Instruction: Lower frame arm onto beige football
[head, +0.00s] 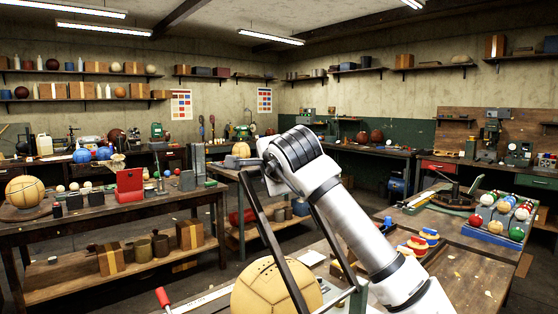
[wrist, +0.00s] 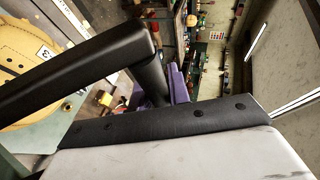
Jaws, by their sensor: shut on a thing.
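The beige football (head: 262,290) sits at the bottom centre of the head view, partly cut off, with small dark holes on its top. It also shows at the left edge of the wrist view (wrist: 25,65). The frame arm (head: 268,235) is a dark bar frame, raised and slanting above and across the ball. In the wrist view its black bar (wrist: 80,80) crosses the left half. My gripper (head: 262,168) is shut on the upper end of the frame arm. Its fingertips are mostly hidden behind my wrist.
A workbench on the left holds another beige ball (head: 25,191) and a red box (head: 130,186). On the right bench is a rack of coloured balls (head: 497,218). Red, yellow and blue pieces (head: 418,244) lie right of my arm. A red-handled tool (head: 163,298) lies left of the football.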

